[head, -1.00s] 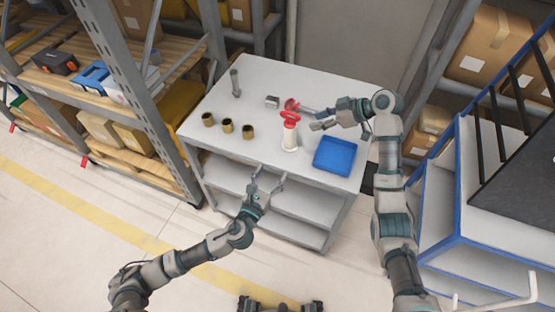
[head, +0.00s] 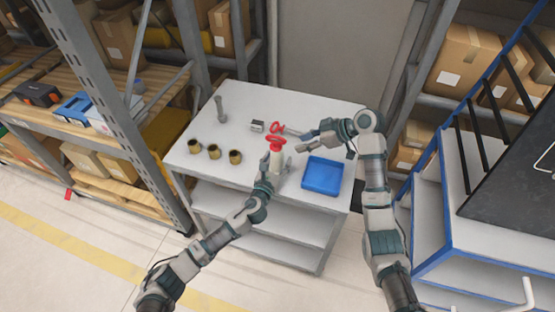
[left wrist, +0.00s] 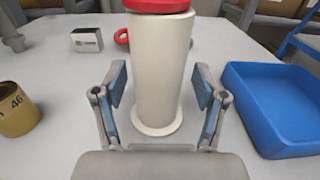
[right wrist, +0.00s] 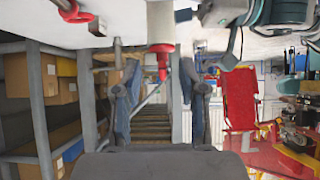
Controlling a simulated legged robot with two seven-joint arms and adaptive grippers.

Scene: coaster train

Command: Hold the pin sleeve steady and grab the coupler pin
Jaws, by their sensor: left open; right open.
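The white pin sleeve (head: 277,162) stands upright on the grey-white table, with a flanged foot. A red top (head: 275,143), apparently the coupler pin's handle, sits on it; the pin's shaft is hidden. In the left wrist view the sleeve (left wrist: 160,70) stands between the spread fingers of my left gripper (head: 272,170), with a gap visible on each side. My right gripper (head: 304,141) is open and empty, just right of the red top. In the right wrist view a red part (right wrist: 161,50) appears between its fingers.
A red ring (head: 277,127) with a grey shaft lies behind the sleeve. A blue tray (head: 322,176) stands to the right. A small labelled block (head: 257,126), three brass cups (head: 214,152) and a grey upright post (head: 220,108) stand to the left. Shelving flanks the table.

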